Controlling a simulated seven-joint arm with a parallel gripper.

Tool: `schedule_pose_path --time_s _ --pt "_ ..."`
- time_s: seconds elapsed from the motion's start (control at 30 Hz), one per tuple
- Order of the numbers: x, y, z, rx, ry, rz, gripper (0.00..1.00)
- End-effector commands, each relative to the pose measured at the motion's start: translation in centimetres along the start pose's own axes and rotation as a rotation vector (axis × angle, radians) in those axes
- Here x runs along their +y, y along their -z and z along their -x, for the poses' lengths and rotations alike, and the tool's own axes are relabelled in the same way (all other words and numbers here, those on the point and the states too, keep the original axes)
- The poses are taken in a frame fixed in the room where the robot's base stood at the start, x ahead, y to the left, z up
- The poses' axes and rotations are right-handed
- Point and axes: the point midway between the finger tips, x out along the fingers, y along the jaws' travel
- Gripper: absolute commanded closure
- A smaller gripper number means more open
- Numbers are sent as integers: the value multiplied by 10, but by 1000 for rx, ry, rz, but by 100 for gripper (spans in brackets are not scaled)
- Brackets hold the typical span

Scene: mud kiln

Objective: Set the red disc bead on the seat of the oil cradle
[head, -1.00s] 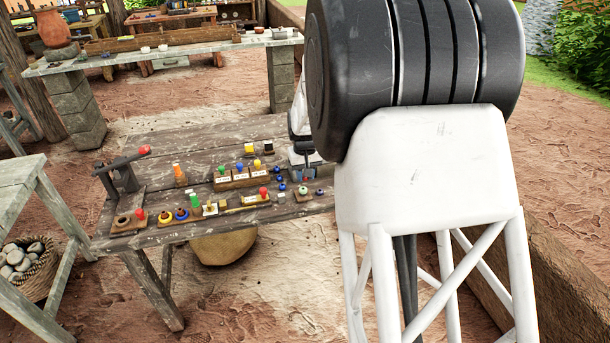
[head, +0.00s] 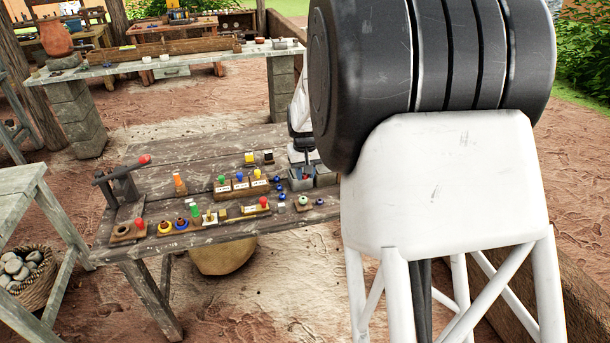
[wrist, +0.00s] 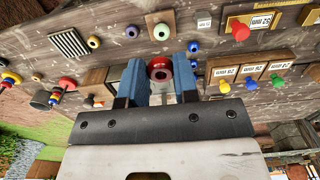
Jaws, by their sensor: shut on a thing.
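My gripper (wrist: 160,82) is shut on the red disc bead (wrist: 160,64), a thick red ring with a dark hole, held between two blue fingers. In the head view my gripper (head: 303,174) is over the right end of the table, at the grey bins. I cannot tell for certain which piece is the oil cradle. A small wooden block with a pale green ring (wrist: 161,31) lies just beyond the held bead in the wrist view. The same block shows in the head view (head: 302,206), in front of my gripper.
Blue beads (wrist: 194,47) lie loose close beside the gripper. Labelled wooden blocks with coloured knobs (head: 240,188) stand mid-table. A grey bin (head: 323,176) is at the right end. A lever with a red knob (head: 144,160) stands far left. Bare planks (head: 200,150) lie at the back.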

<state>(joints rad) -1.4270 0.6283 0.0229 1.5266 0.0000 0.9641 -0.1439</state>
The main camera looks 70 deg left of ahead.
Motion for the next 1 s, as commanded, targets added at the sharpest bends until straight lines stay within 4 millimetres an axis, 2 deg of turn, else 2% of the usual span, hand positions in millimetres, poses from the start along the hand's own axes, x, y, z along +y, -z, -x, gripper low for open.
schedule_pose_path --time_s 0.3,0.43,0.8,1.0 --pt "0 0 0 0 0 0 87" --pt "8 0 -4 0 0 -2 87" --pt "67 2 -38 0 -1 -2 87" --pt "81 2 -46 1 -1 -1 87"
